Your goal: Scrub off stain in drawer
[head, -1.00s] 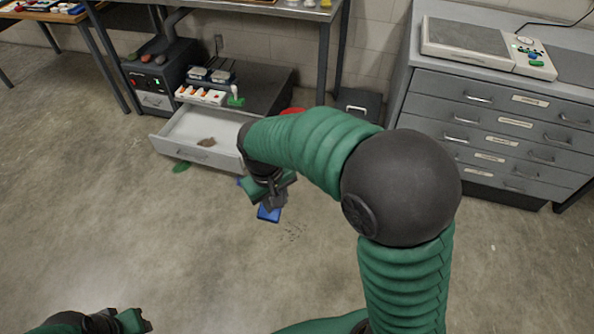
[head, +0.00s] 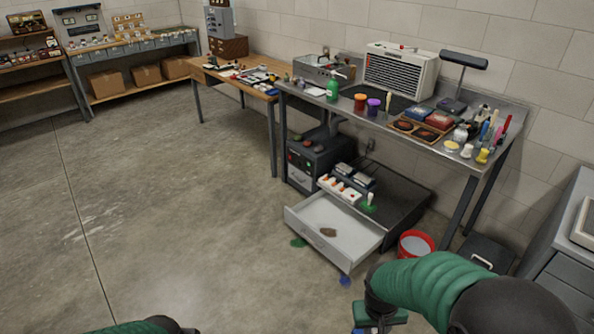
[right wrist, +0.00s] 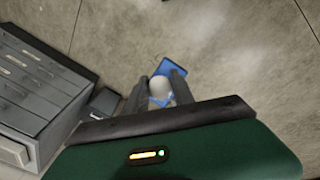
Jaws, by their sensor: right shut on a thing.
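A white drawer (head: 300,212) stands pulled open low under the metal bench in the head view. A brown stain (head: 328,232) lies on its floor. My right gripper (head: 377,328) is at the bottom edge of the head view, in front and to the right of the drawer and apart from it. In the right wrist view the right gripper (right wrist: 160,90) is shut on a blue-and-white tool (right wrist: 160,86), with a pale rounded knob between the fingers and a blue part beyond. My left gripper (head: 172,326) barely shows at the bottom edge; its fingers are mostly cut off.
A red-rimmed bucket (head: 415,243) stands right of the drawer. Green (head: 298,242) and blue (head: 345,281) patches lie on the floor nearby. A metal bench (head: 430,155) full of items overhangs the drawer unit. Open floor lies to the left.

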